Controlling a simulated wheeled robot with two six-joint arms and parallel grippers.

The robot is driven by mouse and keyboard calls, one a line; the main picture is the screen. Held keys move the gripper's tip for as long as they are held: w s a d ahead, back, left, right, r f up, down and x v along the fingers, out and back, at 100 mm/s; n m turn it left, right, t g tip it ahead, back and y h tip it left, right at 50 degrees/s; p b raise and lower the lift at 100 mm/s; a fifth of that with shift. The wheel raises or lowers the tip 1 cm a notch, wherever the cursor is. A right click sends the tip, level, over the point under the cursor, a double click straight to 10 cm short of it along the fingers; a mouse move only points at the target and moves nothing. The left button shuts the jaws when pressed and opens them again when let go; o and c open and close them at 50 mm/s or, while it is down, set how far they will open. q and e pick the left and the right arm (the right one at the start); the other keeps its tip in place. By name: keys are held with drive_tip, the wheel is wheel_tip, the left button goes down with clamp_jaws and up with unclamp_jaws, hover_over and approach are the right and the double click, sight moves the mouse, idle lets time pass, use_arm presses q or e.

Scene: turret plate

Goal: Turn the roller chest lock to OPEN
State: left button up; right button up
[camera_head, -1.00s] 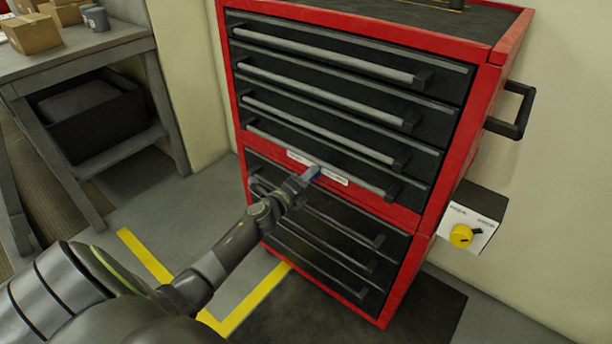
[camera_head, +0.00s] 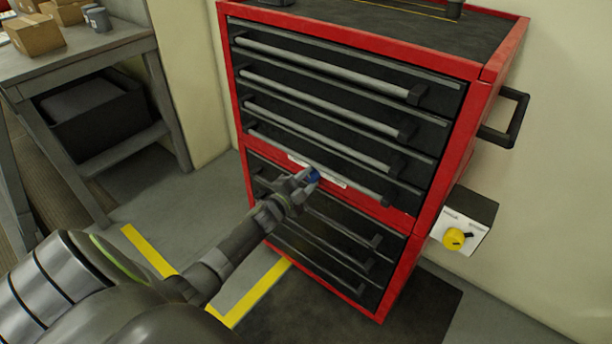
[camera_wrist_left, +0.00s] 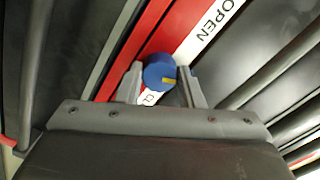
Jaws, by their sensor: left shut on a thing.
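The red roller chest (camera_head: 428,198) stands in the middle, with black drawers and long grey handles. Its lock is a blue round knob (camera_head: 313,175) on a red band below the upper drawers, over a white label strip (camera_head: 333,181). In the left wrist view the knob (camera_wrist_left: 157,70) has a short yellow mark on its lower right part. The word OPEN (camera_wrist_left: 212,22) reads to its upper right; other lettering below the knob is partly hidden. My left gripper (camera_head: 306,180) is shut on the knob, one finger on each side. My right gripper is not in view.
A yellow knob on a white panel (camera_head: 455,238) is at the chest's right. A black side handle (camera_head: 508,115) sticks out above it. A grey workbench (camera_head: 85,55) with boxes stands at the left. Yellow floor tape (camera_head: 250,295) runs in front of the chest.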

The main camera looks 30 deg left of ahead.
use_arm(q)
drive_tip(key=n+p, duration=0.1)
drive_tip(key=r+n, duration=0.1)
drive_tip(key=n, duration=0.1)
drive_tip(key=shift+w+d+p, duration=0.1)
drive_tip(key=shift+w+p, duration=0.1)
drive_tip(key=shift+p, duration=0.15)
drive_tip(key=shift+n+p, duration=0.45)
drive_tip(key=shift+n, duration=0.25)
drive_tip(key=o, duration=1)
drive_tip(key=shift+s+f, duration=0.1)
drive_tip(key=shift+f, duration=0.1)
drive_tip(key=shift+s+f, duration=0.15)
drive_tip(key=shift+s, duration=0.35)
drive_tip(key=s+a, duration=0.1)
drive_tip(key=s, duration=1.5)
drive_tip(key=shift+s+a+r+b, duration=0.25)
drive_tip(key=shift+s+r+b, duration=0.05)
drive_tip(key=shift+r, duration=0.05)
